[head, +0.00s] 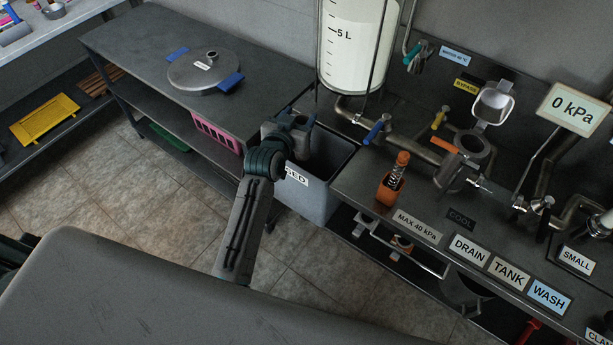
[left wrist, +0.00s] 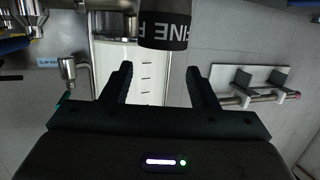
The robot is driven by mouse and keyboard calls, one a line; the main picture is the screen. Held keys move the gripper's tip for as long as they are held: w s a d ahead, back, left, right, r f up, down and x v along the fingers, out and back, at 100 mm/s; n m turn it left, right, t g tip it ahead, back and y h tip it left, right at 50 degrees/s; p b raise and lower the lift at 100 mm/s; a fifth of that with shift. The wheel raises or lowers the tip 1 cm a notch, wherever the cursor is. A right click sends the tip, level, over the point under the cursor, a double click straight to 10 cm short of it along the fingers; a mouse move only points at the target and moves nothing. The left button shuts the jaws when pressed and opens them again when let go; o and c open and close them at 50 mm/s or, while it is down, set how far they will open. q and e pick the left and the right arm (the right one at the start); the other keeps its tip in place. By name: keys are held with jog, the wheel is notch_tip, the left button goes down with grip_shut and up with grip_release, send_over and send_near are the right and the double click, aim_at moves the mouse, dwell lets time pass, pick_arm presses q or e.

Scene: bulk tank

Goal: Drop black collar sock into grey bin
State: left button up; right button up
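The black collar sock (left wrist: 165,31), its collar lettered "FINE" upside down, is at the top of the left wrist view, just past my fingertips. It looks free of both fingers. My left gripper (left wrist: 163,75) is open, with a wide gap between its fingers. In the head view my left gripper (head: 298,125) is over or close by the grey bin (head: 312,201), whose label is partly hidden by my wrist. I cannot make out the sock clearly in the head view. My right gripper is in neither view.
A grey bench (head: 140,45) with a round lid (head: 205,72) stands left of the bin. The steel counter (head: 352,190) with pipes, valves and an orange holder (head: 390,189) is to the right. The tank (head: 352,45) rises behind the bin. Tiled floor is open in front.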

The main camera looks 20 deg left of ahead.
pick_arm(q)
jog(key=shift+o, duration=0.6)
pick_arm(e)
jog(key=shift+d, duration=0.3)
pick_arm(q)
jog(key=d+b+v, duration=0.1)
jog(key=b+v, duration=0.1)
jog(key=v, duration=0.8)
jog(key=shift+s+a+r, duration=0.15)
jog(key=shift+s+a, duration=0.25)
jog(key=shift+a, duration=0.1)
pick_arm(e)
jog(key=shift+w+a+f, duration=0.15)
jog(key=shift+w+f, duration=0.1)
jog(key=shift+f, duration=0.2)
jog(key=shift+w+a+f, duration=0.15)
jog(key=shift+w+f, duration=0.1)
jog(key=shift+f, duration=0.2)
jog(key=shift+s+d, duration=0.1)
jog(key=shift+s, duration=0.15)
